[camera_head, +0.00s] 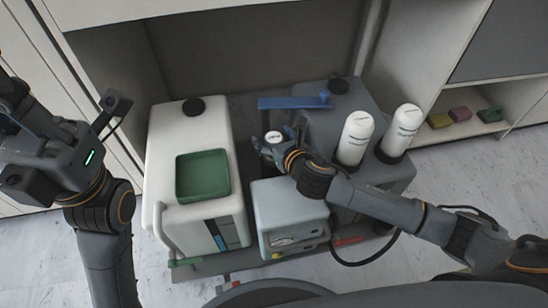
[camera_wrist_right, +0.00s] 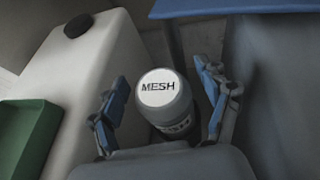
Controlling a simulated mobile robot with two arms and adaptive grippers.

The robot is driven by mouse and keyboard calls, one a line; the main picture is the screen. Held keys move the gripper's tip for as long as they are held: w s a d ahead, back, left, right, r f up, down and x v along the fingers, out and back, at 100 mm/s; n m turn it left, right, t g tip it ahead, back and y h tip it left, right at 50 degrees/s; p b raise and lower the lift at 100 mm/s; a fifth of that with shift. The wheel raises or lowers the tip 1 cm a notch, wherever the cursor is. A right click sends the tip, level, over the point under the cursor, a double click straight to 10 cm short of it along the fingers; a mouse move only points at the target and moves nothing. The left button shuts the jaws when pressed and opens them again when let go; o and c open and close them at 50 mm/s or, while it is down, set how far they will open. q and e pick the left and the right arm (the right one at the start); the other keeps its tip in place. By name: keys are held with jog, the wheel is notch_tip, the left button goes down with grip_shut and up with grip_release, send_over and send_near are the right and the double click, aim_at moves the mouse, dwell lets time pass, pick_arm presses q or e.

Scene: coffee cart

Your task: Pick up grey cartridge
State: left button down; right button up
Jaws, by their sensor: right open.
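The cartridge (camera_wrist_right: 165,95) has a white round top lettered MESH and a greyish body, seen from above in the right wrist view. Its white top also shows in the head view (camera_head: 273,136), in the gap between the white machine and the dark grey one. My right gripper (camera_wrist_right: 165,105) is open, with one finger on each side of the cartridge and visible gaps to it. In the head view my right gripper (camera_head: 270,149) partly hides the cartridge. My left gripper (camera_head: 62,140) is at the left, away from the cartridge; its finger opening is unclear.
A white machine (camera_head: 160,150) with a green tray (camera_head: 203,199) stands left of the cartridge. A blue flat bar (camera_head: 290,103) lies behind it. Two white bottles (camera_head: 355,138) (camera_head: 400,133) stand on the dark grey unit (camera_head: 345,97). A light grey box (camera_head: 285,205) sits in front.

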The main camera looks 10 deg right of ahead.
jog(key=b+x, duration=0.1)
jog(key=x, duration=0.1)
jog(key=shift+w+a+f, duration=0.1)
jog(key=shift+w+f, duration=0.05)
jog(key=shift+f, duration=0.1)
jog(key=shift+w+a+b, duration=0.1)
jog(key=shift+w+b, duration=0.25)
jog(key=shift+w, duration=0.1)
grip_shut()
